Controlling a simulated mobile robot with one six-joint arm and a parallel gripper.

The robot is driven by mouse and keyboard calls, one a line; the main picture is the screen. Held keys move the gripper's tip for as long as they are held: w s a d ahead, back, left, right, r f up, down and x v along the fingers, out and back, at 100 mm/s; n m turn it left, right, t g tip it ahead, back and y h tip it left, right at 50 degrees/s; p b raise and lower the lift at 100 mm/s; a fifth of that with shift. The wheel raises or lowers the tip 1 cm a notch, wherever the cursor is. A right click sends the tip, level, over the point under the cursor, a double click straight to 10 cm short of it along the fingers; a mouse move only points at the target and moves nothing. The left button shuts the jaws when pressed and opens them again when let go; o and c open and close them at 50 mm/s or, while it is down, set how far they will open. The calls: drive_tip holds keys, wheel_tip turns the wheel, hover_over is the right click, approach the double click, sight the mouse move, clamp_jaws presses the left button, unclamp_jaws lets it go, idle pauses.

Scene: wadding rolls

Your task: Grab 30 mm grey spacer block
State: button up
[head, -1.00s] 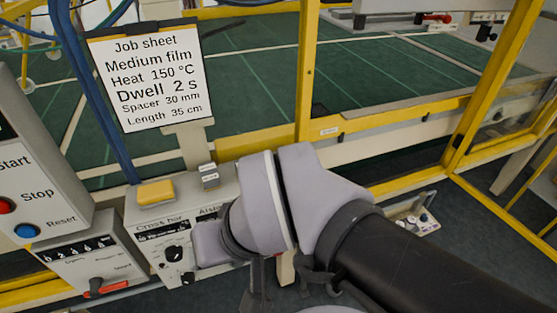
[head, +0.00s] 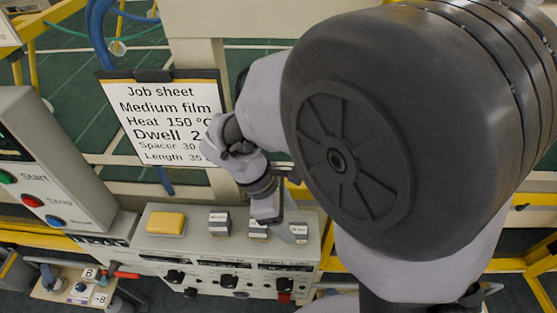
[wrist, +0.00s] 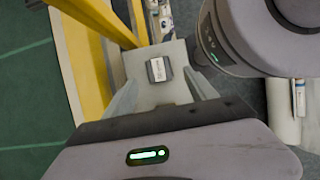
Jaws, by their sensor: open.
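Small grey blocks with pale labels stand on top of the grey control box. One block (head: 219,222) stands clear to the right of the yellow block. Another block (head: 258,229) is just below my gripper (head: 275,222) and partly hidden by it. The labels are too small to read, so I cannot tell which is the 30 mm spacer. In the wrist view, one grey block (wrist: 158,69) with a white label lies ahead between the fingertips of my gripper (wrist: 163,82). The fingers are apart, with nothing held between them.
A yellow block (head: 166,223) sits at the left of the control box (head: 190,245), which has knobs on its front. The job sheet (head: 165,120) hangs behind and reads spacer 30. A panel with Start and Stop buttons (head: 45,170) stands left. Yellow frame rails run around.

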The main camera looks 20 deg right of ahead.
sight(298, 230)
drive_tip(key=b+x, duration=0.2)
drive_tip(key=x, duration=0.3)
drive_tip(key=shift+d+f+b, duration=0.25)
drive_tip(key=shift+f+b, duration=0.05)
drive_tip(key=shift+c, duration=0.4)
clamp_jaws()
drive_tip(key=shift+r, duration=0.1)
drive_tip(key=shift+r, duration=0.1)
